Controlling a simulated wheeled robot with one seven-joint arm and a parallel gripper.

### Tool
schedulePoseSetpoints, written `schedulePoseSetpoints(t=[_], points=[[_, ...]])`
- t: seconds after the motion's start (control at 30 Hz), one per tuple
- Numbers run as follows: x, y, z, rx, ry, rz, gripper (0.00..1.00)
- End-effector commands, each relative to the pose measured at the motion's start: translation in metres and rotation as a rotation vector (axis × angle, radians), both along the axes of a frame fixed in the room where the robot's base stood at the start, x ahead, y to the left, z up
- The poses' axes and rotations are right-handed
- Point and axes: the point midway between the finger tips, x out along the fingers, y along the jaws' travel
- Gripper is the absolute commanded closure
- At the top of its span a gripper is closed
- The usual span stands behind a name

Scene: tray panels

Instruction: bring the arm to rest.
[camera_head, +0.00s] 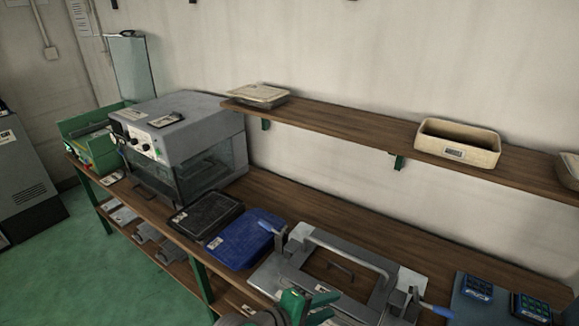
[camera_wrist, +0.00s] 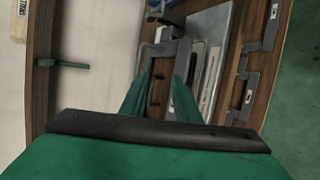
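My gripper shows in the wrist view (camera_wrist: 161,76) as two green fingers reaching forward with a clear gap between them. It is open, and nothing is held between the fingers. In the head view, part of my green gripper (camera_head: 300,305) shows at the bottom edge, in front of the grey metal frame on the bench. I cannot tell how far the fingers are above the bench.
The wooden bench (camera_head: 300,208) carries a grey metal frame (camera_head: 345,248) with handles, a blue tray (camera_head: 240,240), a black tray (camera_head: 205,213) and a grey glass-fronted machine (camera_head: 185,140). A wall shelf (camera_head: 350,125) holds a beige bin (camera_head: 458,142). Green floor (camera_head: 100,270) lies open at left.

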Motion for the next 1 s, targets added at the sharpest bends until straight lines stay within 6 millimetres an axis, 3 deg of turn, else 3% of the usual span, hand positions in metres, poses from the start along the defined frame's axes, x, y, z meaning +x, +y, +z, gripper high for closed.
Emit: schedulePoseSetpoints(t=[0.27, 0.57, 0.77, 1.0], points=[[-0.002, -0.009, -0.029, -0.016, -0.069, 0.094, 0.71], [-0.025, -0.010, -0.087, 0.075, -0.197, 0.267, 0.71], [-0.059, 0.005, -0.123, 0.224, -0.285, 0.363, 0.71], [-0.116, 0.033, -0.153, 0.476, -0.394, 0.425, 0.71]])
